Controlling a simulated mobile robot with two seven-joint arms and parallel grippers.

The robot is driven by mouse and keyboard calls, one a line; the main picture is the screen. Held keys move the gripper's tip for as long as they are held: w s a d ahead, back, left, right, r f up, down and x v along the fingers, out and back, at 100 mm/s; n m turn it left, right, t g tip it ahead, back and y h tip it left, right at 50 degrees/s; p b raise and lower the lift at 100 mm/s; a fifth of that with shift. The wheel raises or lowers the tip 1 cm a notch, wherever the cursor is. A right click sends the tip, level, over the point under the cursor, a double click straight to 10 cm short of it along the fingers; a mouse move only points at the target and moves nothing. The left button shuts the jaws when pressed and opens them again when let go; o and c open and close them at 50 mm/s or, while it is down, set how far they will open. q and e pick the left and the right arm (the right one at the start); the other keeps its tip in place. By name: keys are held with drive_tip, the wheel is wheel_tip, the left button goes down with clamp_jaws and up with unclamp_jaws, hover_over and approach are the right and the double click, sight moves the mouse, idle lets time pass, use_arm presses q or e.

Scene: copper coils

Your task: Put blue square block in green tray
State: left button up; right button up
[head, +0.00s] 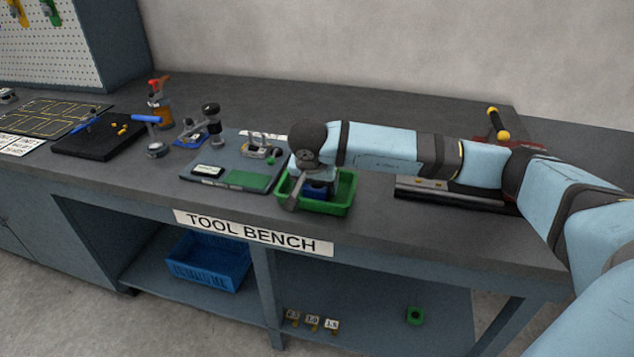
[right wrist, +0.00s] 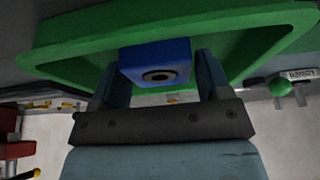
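The blue square block (head: 318,189) is at the green tray (head: 342,208), inside its outline in the head view. My right gripper (head: 312,189) reaches down over the tray from the right. The green tray (right wrist: 75,38) spreads behind the block. I cannot tell whether the block touches the tray floor. My left gripper is not in view.
A grey board with a green panel (head: 248,181) lies just left of the tray on the tool bench (head: 385,222). Tools, a spray bottle (head: 159,103) and a black plate (head: 98,134) stand farther left. A blue bin (head: 208,262) is on the lower shelf.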

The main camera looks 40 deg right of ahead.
drive_tip(key=shift+o, duration=0.9)
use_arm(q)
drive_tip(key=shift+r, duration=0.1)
use_arm(e)
drive_tip(key=shift+r, duration=0.1)
drive_tip(key=shift+r, duration=0.25)
use_arm(q)
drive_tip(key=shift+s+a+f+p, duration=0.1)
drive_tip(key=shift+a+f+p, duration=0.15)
drive_tip(key=shift+p, duration=0.7)
use_arm(e)
drive_tip(key=v, duration=1.1)
drive_tip(key=shift+a+r, duration=0.15)
drive_tip(key=shift+r, duration=0.1)
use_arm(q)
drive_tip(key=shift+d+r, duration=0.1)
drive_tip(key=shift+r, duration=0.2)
use_arm(e)
drive_tip(key=shift+s, duration=0.1)
